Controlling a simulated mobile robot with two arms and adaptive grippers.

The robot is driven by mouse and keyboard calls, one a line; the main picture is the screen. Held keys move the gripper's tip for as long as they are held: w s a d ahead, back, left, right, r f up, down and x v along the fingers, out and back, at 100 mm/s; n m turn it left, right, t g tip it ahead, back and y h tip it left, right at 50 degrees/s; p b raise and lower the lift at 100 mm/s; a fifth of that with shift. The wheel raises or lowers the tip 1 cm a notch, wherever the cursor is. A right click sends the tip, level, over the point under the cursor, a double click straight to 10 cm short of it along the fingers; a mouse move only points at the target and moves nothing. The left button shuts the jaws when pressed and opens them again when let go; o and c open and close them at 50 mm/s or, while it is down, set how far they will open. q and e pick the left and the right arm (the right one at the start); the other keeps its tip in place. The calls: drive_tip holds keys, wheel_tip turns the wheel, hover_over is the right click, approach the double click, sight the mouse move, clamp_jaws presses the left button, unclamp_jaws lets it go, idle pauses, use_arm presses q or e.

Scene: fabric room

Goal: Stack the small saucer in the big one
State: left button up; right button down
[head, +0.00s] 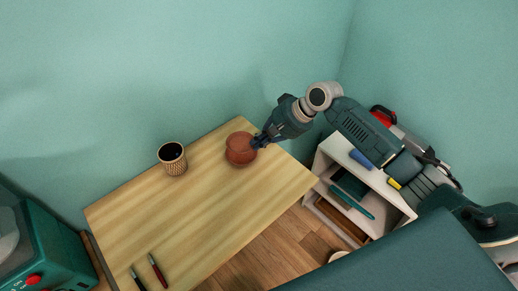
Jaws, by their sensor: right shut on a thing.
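Reddish-brown round saucer shapes (239,156) show near the far right edge of the wooden table, in the head view. An upper round form overlaps a lower one, so the small saucer and the big one seem to be together here. I cannot tell whether the upper one rests inside the lower or is held just above it. My right gripper (257,143) comes in from the right and is shut on the right side of the upper reddish-brown saucer. Its fingertips are small and partly dark in the picture. My left gripper is not in view.
A woven cup (172,164) stands left of the saucers on the wooden table (190,215). Two pens (157,268) lie at the near left corner. A white shelf unit (338,148) stands right of the table. The table's middle is clear.

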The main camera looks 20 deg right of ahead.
wheel_tip(320, 180, down, 4)
drive_tip(key=shift+f+p, duration=0.2)
drive_tip(key=shift+p, duration=0.15)
drive_tip(key=shift+f, duration=0.1)
drive_tip(key=c, duration=1.9)
unclamp_jaws()
